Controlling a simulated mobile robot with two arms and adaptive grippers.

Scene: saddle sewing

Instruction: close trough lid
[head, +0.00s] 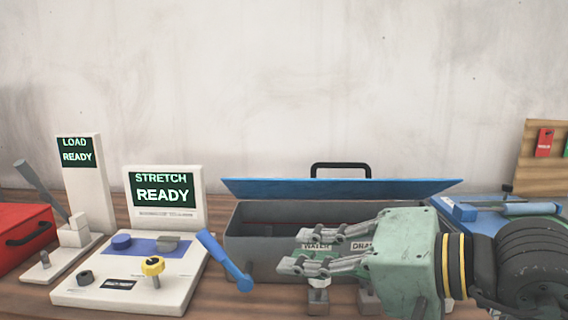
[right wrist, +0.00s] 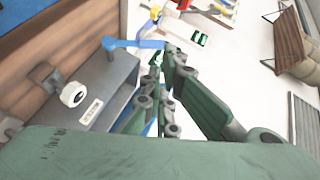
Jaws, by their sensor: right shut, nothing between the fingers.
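The grey trough (head: 262,258) stands in the middle of the bench with "WATER" and "DRAIN" labels on its front. Its blue lid (head: 340,187) is raised at the back, and the inside shows below it. A black handle (head: 341,166) stands up behind the lid. My right gripper (head: 294,250) is shut and empty in front of the trough, fingers pointing left, hiding part of its front. In the right wrist view the grey trough front (right wrist: 110,75) lies left of the shut fingers. My left gripper is out of view.
A blue lever (head: 225,262) sticks out at the trough's left front. The white stretch console (head: 120,290) and load unit (head: 80,160) stand left, beyond them a red box (head: 20,225). A blue item (head: 480,210) lies right of the trough.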

